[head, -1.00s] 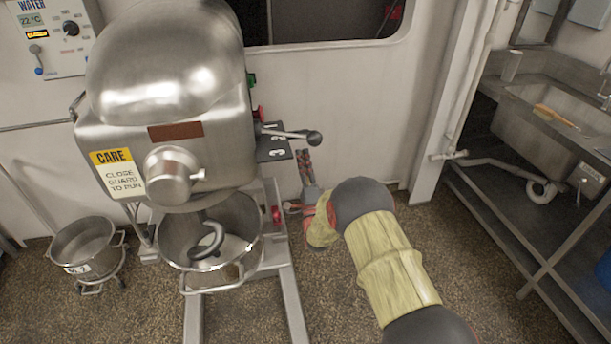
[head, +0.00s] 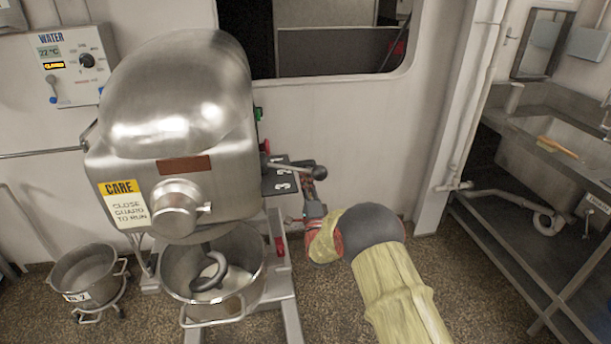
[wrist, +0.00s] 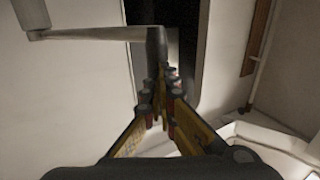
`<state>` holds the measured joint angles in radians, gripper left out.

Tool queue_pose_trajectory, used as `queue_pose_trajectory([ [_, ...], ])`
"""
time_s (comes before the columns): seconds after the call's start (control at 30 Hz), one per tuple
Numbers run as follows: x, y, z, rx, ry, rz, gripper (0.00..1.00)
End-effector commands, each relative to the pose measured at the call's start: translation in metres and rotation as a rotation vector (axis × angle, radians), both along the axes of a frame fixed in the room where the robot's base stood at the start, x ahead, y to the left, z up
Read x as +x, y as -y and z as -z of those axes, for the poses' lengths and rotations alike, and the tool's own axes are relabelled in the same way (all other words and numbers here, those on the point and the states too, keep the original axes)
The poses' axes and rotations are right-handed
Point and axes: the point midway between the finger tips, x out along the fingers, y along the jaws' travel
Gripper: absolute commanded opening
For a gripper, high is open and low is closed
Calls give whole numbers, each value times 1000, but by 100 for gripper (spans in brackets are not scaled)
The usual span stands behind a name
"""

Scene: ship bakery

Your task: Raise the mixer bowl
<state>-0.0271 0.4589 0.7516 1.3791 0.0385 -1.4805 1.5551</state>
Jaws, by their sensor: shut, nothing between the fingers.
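The mixer bowl (head: 172,278) hangs low under the steel mixer (head: 175,110), with the dark hook (head: 212,275) reaching into it. My gripper (head: 311,190) is right of the mixer column, just below the black-knobbed lever (head: 318,172). In the wrist view my gripper (wrist: 162,90) is shut and empty, its fingers pointing at a dark upright handle (wrist: 156,45) on a grey crank arm (wrist: 95,34). The fingertips overlap the handle's lower end in the picture; I cannot tell whether they touch.
A second bowl on a wheeled stand (head: 82,275) is at the left. A water panel (head: 68,68) is on the wall. A sink counter (head: 545,150) stands at the right. The floor (head: 480,300) between the mixer and counter is open.

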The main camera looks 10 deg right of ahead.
Motion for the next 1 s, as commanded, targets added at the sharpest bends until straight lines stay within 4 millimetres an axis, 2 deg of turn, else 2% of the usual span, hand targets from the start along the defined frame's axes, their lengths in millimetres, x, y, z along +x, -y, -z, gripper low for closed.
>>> queue_pose_trajectory([
  [0.03, 4, 0, -18, 0, -16, 0, 0],
  [0.27, 16, 0, -40, 1, -130, 0, 0],
  [0.4, 33, 0, -61, 1, -182, 0, 0],
  [0.5, 44, 0, -70, 1, -184, 0, 0],
  [0.67, 51, 0, -77, 1, -186, 0, 0],
  [1.0, 51, 0, -77, 1, -187, 0, 0],
])
